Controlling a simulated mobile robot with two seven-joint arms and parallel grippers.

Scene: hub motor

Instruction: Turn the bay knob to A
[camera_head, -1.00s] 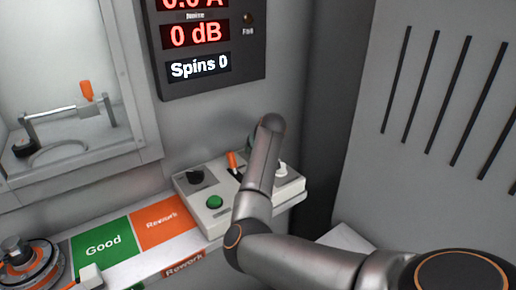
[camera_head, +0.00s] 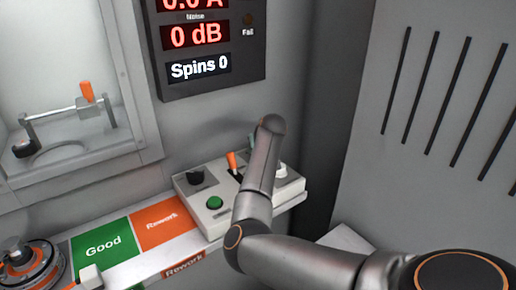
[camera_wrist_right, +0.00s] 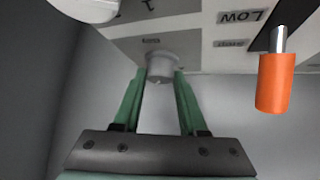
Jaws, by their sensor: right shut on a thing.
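The control box (camera_head: 222,222) stands on the ledge under the display, with several controls on it. In the right wrist view a small grey knob (camera_wrist_right: 162,68) on the panel sits between the green fingers of my right gripper (camera_wrist_right: 160,85), which is shut on it. The small label beside it is too blurred to read, so I cannot confirm that it is the bay knob or read its setting. In the head view my right arm hides this knob. An orange-tipped lever (camera_wrist_right: 274,85) stands to the right, near a "Low" label. My left gripper is not in view.
The box also bears a black knob (camera_head: 196,176), a green button (camera_head: 214,202) and a white knob (camera_head: 281,170). Green "Good" (camera_head: 103,247) and orange "Rework" (camera_head: 162,222) areas lie to the left. The display (camera_head: 205,67) reads "0 dB" and "Spins 0".

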